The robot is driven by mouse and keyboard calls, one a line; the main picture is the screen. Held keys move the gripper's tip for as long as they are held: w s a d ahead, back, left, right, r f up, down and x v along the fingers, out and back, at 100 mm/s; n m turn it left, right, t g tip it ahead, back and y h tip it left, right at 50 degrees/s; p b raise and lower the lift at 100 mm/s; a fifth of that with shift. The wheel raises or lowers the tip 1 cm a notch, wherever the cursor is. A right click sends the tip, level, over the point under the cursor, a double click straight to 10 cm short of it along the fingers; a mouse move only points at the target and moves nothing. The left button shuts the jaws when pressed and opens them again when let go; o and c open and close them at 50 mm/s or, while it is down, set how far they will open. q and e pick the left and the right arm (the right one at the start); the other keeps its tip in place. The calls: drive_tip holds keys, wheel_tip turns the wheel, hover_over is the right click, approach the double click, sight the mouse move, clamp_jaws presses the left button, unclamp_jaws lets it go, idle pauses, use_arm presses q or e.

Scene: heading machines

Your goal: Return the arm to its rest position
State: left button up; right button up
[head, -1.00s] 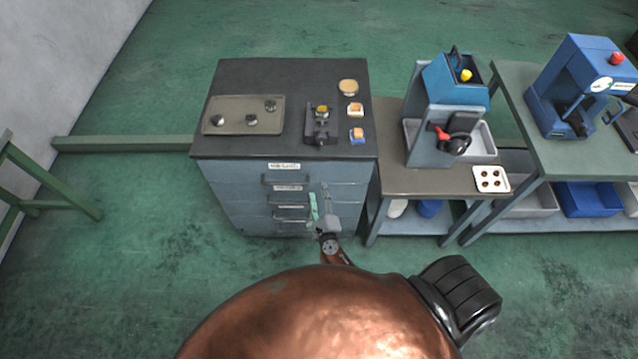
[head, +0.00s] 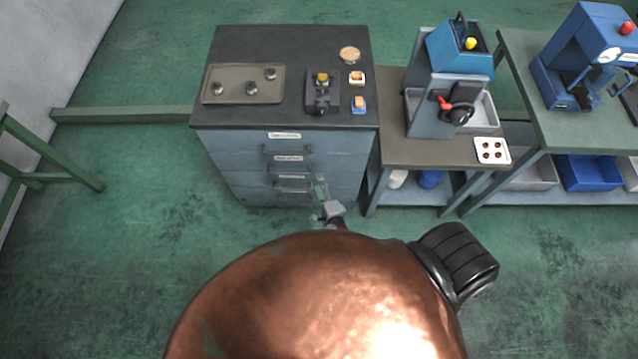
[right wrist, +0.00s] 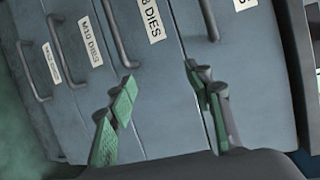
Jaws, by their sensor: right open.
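My right gripper (head: 321,193) is in front of the lower drawers of the grey-blue cabinet (head: 230,165) in the head view. In the right wrist view the right gripper (right wrist: 163,84) has its two green-padded fingers spread, with nothing between them. The cabinet's drawer fronts (right wrist: 165,75) with bar handles and labels such as "M10 DIES" fill that view. The drawers look shut. I cannot tell the exact gap between the fingertips and the drawer fronts. My left gripper is not in view.
On the cabinet top are a tray (head: 215,97) with several dark parts, a dark fixture (head: 322,95) and small containers. To the right stand a bench with a blue-grey machine (head: 425,108), a white tray (head: 481,158) and a blue press (head: 550,80). Green floor lies open at left.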

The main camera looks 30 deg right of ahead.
idle(0.3)
drive_tip(key=s+f+n+g+y, duration=0.3)
drive_tip(key=s+f+n+g, duration=0.7)
drive_tip(key=s+f+n, duration=0.8)
drive_tip(key=s+f, duration=1.1)
drive_tip(key=s, duration=0.2)
drive_tip(key=shift+d+f+y, duration=0.25)
drive_tip(key=shift+f+y, duration=0.05)
drive_tip(key=shift+f, duration=0.1)
drive_tip(key=s+d+f+n+g, duration=0.1)
drive_tip(key=s, duration=0.4)
drive_tip(key=s+d+f+n+g, duration=0.1)
drive_tip(key=s+n, duration=0.1)
drive_tip(key=s, duration=0.3)
drive_tip(key=s+d+f+n+g, duration=0.1)
drive_tip(key=s+d+n+g, duration=0.1)
drive_tip(key=s, duration=0.3)
drive_tip(key=shift+s+f+h, duration=0.15)
drive_tip(key=shift+f+h, duration=0.25)
drive_tip(key=shift+c, duration=0.4)
